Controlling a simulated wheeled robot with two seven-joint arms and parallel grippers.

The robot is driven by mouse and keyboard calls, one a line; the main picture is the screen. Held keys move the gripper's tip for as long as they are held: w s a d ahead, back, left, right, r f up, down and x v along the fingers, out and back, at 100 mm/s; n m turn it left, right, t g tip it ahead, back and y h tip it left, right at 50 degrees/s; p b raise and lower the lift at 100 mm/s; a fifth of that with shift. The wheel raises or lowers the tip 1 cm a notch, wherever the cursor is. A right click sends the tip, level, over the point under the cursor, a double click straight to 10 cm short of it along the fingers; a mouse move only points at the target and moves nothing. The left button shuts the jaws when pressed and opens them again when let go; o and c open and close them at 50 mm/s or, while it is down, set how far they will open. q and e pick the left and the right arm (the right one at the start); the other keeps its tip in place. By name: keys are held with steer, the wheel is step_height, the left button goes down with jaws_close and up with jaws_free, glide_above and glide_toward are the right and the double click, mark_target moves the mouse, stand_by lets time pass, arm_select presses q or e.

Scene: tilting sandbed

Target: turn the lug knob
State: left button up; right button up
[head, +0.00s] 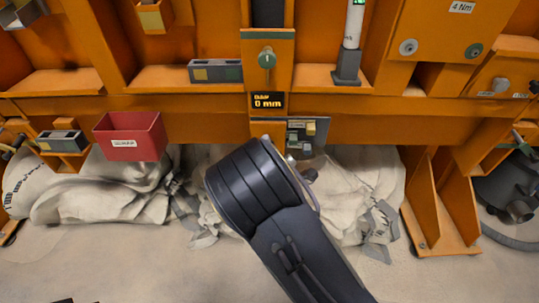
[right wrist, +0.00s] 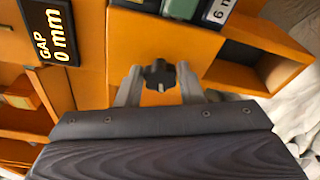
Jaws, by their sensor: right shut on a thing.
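A dark lobed knob (right wrist: 158,75), which I take for the lug knob, sits on an orange face in the right wrist view. My right gripper (right wrist: 158,84) has one finger on each side of it and is shut on it. In the head view my dark right arm reaches up to the front of the orange frame and hides the knob and most of the gripper. My left gripper is not in view.
A display (head: 267,101) reads 0 mm and also shows in the right wrist view (right wrist: 55,35). A green knob (head: 267,59) is above it. A red bin (head: 131,136) hangs left. Pale crumpled bags (head: 105,190) lie below. An orange bracket (head: 440,205) stands right.

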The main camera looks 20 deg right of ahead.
steer(key=shift+w+a+f+m+t+h+b, duration=0.15)
steer(key=shift+m+t+h+b, duration=0.35)
steer(key=shift+m+b, duration=2.55)
steer(key=shift+s+f+m+t+h+b, duration=0.1)
steer(key=shift+m+t+h+b, duration=0.4)
steer(key=shift+m+b, duration=2.5)
steer(key=shift+w+a+f+m+t+h+b, duration=0.15)
steer(key=shift+m+h+b, duration=0.55)
steer(key=shift+m+b, duration=2.35)
steer(key=m+p, duration=0.2)
steer(key=shift+s+d+m, duration=0.1)
steer(key=shift+m, duration=0.3)
steer(key=o, duration=0.9)
steer(key=shift+c, duration=0.2)
steer(key=p+v, duration=0.1)
steer(key=v, duration=0.6)
steer(key=shift+s+f+p, duration=0.2)
steer(key=shift+s+p, duration=0.15)
